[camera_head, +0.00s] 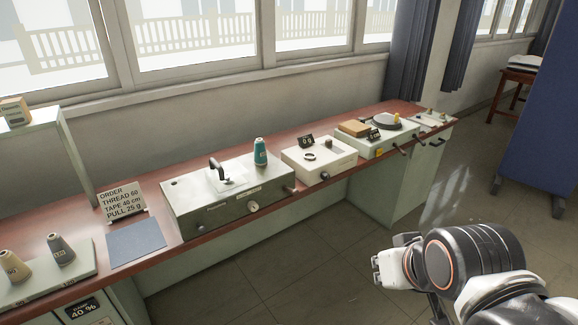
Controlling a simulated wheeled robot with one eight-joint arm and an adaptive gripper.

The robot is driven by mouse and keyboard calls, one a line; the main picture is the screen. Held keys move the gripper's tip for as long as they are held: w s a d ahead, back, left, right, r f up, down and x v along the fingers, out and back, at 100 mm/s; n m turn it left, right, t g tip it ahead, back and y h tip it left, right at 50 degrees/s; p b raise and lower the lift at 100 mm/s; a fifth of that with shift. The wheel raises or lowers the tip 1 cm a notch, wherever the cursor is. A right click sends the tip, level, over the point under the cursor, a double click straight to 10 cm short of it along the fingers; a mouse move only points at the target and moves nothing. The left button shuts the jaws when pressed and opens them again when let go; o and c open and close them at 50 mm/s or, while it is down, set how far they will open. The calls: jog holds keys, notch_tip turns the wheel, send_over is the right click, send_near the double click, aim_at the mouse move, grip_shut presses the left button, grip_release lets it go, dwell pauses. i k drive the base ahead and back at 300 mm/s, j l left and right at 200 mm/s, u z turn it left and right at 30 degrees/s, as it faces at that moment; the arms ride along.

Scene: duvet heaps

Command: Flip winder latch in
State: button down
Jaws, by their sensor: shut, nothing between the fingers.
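A grey-green box machine (225,212) stands on the red-brown counter, with a dark curved hook (216,168) and a teal thread cone (260,152) on top. It looks like the winder. A knob shows on its front and a short lever (289,189) at its right end. Which part is the latch is too small to tell. My gripper (377,269) is at the lower right, shut and empty, over the floor in front of the counter. It is well apart from the machines.
A cream box with a ring (318,162) and a unit with a dark disc (388,121) stand further right on the counter (163,238). An order sign (122,201), a blue mat (136,241) and two cones are at left. A blue partition (541,110) stands right. Floor before the counter is clear.

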aim_at(295, 193)
jog(key=i+j, duration=0.2)
jog(key=i+j+z, duration=0.1)
jog(key=j, duration=0.3)
jog(key=i+j, duration=0.25)
jog(key=j+z, duration=0.05)
jog(key=j, duration=0.05)
